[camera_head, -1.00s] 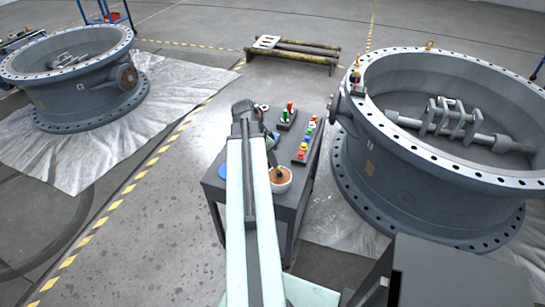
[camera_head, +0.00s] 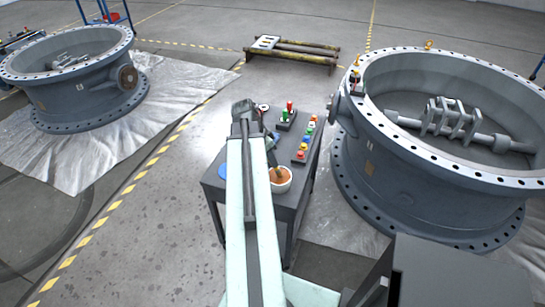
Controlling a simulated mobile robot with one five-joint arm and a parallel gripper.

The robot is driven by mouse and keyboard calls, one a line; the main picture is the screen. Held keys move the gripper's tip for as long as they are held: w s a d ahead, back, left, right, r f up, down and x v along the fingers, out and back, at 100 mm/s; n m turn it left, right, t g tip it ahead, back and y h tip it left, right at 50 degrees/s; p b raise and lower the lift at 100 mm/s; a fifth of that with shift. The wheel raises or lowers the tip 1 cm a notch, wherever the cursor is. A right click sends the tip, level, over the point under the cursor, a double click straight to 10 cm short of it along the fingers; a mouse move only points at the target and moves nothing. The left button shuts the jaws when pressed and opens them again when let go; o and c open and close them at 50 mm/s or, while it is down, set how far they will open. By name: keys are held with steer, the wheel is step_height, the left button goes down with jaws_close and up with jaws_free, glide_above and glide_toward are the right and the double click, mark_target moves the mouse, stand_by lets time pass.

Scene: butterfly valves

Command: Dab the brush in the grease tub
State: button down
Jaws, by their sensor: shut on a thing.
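The grease tub (camera_head: 281,179) is a small white round tub with orange-brown grease, at the right front part of a dark grey cart top. A short brush-like piece (camera_head: 278,172), brown and dark, shows over the grease. I cannot tell whether its tip touches the grease. My pale green arm reaches up the middle of the view and bends down at its dark far joint. My gripper (camera_head: 271,143) shows only partly, beside the arm and just behind the tub. It is shut on the brush; its fingertips are mostly hidden.
The cart (camera_head: 262,218) also carries red, green, yellow and blue small parts (camera_head: 303,145) along its right side and a blue disc (camera_head: 223,171) at left. A large flanged valve body (camera_head: 400,165) stands close on the right, another (camera_head: 85,95) far left.

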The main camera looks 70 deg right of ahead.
steer(key=shift+r+p, duration=3.5)
steer(key=shift+r, duration=0.1)
steer(key=shift+f, duration=0.1)
